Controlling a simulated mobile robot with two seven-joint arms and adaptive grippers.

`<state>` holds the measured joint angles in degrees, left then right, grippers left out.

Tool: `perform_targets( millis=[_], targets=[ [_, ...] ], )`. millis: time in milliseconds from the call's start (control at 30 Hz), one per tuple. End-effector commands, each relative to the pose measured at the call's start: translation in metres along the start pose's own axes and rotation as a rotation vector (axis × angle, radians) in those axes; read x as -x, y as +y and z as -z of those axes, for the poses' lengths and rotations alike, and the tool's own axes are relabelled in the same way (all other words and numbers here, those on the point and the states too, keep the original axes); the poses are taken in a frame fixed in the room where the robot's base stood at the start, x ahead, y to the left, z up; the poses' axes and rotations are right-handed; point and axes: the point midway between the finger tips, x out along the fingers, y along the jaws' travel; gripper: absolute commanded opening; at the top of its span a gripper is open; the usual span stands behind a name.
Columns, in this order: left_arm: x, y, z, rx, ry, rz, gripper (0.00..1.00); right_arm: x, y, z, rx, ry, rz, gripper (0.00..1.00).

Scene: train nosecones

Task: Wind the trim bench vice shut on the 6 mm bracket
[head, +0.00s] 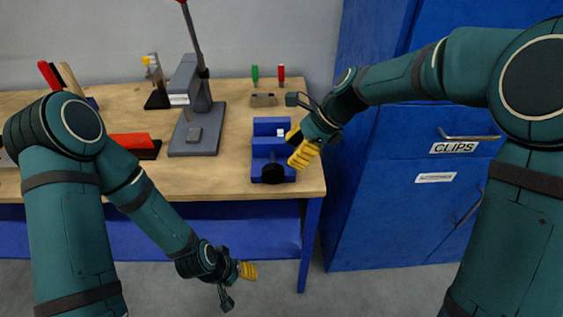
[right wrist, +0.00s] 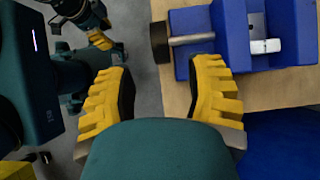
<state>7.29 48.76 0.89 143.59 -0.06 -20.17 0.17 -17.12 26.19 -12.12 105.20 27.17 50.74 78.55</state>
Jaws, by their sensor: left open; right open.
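The blue bench vice (head: 262,147) stands near the right front corner of the bench; it also shows at the upper right of the right wrist view (right wrist: 235,20). Its black knob (head: 273,175) faces the bench's front, on a grey screw (right wrist: 192,38). A small pale metal piece, seemingly the bracket (right wrist: 265,46), sits in the gap between the jaws; whether both jaws touch it I cannot tell. My right gripper (head: 297,146) is open and empty, just right of the vice, its fingers apart from the knob. My left gripper (head: 247,270) is open and empty, low in front of the bench.
A grey press (head: 195,125) stands left of the vice. Green and red-handled tools (head: 268,76) are behind it. A red-topped item (head: 130,140) lies farther left. The blue cabinet (head: 395,210) is close on the right. The wooden bench top (head: 228,165) is clear between press and vice.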

Motion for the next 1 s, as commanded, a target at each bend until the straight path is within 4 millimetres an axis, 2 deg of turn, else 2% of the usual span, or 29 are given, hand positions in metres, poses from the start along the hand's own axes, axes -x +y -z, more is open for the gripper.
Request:
perform_targets(
  millis=[100,300,700,867,1000],
  targets=[
    [0.0,0.0,0.0,0.0,0.0,0.0,0.53,0.021,0.0,0.0,0.0,-0.001,0.002,0.53],
    [0.0,0.0,0.0,0.0,0.0,0.0,0.53,0.037,0.0,0.0,0.0,0.0,0.0,0.53],
    [0.002,0.001,0.0,0.0,0.0,0.0,0.53,0.039,0.001,-0.001,-0.001,0.005,-0.005,0.53],
    [0.024,0.009,0.004,0.003,0.006,0.0,0.53,0.032,0.001,-0.016,-0.011,0.072,-0.039,0.53],
    [0.059,0.021,0.013,0.008,0.02,-0.001,0.53,0.022,0.002,-0.037,-0.024,0.217,-0.077,0.53]
  ],
)
